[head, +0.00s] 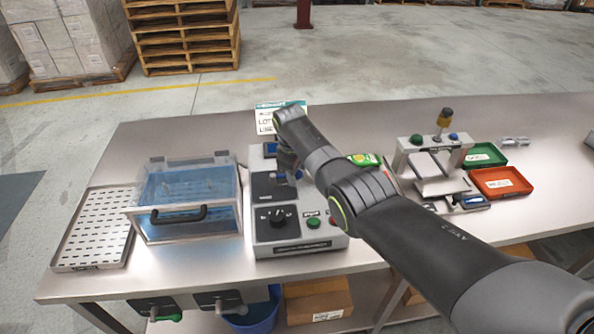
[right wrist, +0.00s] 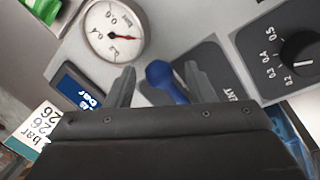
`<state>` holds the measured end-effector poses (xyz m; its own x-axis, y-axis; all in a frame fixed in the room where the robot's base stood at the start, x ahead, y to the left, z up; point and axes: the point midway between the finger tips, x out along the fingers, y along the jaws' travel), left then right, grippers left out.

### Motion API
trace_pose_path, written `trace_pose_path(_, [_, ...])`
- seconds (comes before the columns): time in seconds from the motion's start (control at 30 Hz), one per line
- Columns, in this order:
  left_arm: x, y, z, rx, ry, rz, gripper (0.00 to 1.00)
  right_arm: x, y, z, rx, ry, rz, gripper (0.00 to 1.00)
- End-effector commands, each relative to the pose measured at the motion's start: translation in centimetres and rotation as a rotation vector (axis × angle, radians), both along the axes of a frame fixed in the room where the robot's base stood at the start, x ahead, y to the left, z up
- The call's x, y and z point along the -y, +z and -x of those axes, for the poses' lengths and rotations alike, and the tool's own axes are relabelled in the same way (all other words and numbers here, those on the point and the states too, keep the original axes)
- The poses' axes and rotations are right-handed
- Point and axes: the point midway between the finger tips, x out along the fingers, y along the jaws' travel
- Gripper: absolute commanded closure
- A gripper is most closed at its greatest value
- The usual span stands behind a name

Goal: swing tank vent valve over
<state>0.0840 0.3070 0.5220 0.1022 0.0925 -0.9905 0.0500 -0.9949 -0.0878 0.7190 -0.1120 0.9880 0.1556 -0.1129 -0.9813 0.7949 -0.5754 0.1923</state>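The tank vent valve shows as a blue rounded handle (right wrist: 168,80) in the right wrist view, beside a dark plate lettered "ENT", partly hidden by my gripper. In the head view a bit of blue (head: 297,176) shows on the grey control console (head: 262,208), below my right gripper (head: 288,172). In the wrist view my right gripper (right wrist: 160,86) is open, its two fingers on either side of the blue handle. A gap shows on the left side; contact on the right side is unclear. My left gripper is not in view.
A pressure gauge (right wrist: 115,32), a blue display (right wrist: 78,88) and a black dial (right wrist: 299,50) surround the valve. A clear-lidded tank (head: 190,200) and perforated tray (head: 95,228) stand left. A press-like fixture (head: 437,160), green tray (head: 484,155) and red tray (head: 500,182) stand right.

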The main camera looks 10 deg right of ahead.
Motion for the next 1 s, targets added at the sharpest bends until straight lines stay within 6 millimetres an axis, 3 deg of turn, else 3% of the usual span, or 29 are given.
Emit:
trace_pose_path(0.27, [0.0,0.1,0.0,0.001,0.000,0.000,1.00,0.0,0.2,0.0,0.000,0.001,-0.001,0.51])
trace_pose_path(0.47, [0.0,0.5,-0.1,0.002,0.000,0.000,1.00,-0.3,2.0,0.2,0.003,0.002,-0.001,0.51])
trace_pose_path(0.77, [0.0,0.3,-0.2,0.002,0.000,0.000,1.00,-0.8,6.6,1.0,0.005,0.002,-0.002,0.51])
trace_pose_path(1.0, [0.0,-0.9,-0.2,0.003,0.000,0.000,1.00,-1.4,12.0,1.9,0.006,0.001,0.000,0.51])
